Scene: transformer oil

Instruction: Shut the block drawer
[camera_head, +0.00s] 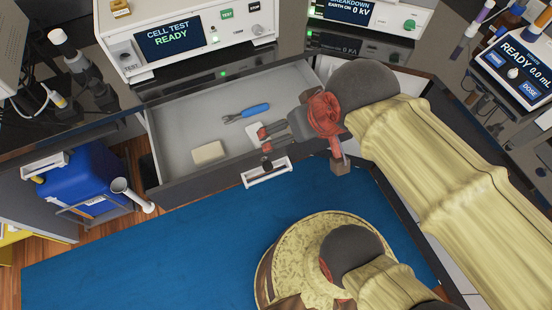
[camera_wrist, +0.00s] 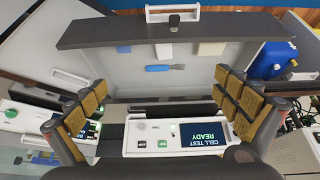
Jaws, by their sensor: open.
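The block drawer (camera_head: 185,125) is pulled out under the bench, above the blue floor mat. Its dark front panel (camera_head: 200,187) has a white bar handle (camera_head: 267,172). Inside are a tan block (camera_head: 208,152), a blue-handled tool (camera_head: 250,112) and a small white item (camera_head: 256,130) partly behind my gripper. My gripper (camera_head: 301,150) is over the drawer's right part, near the front panel, and hides some of the inside. In the wrist view my gripper (camera_wrist: 160,82) is open and empty, its padded fingers wide apart. The drawer front (camera_wrist: 170,30) and handle (camera_wrist: 172,13) show beyond them.
The cell test unit (camera_head: 185,35) stands on the bench behind the drawer, with a breakdown unit (camera_head: 370,18) to its right. A blue container (camera_head: 88,180) is at the left, near the drawer. A dosing unit (camera_head: 515,70) is at the far right. The blue mat (camera_head: 150,250) is mostly clear.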

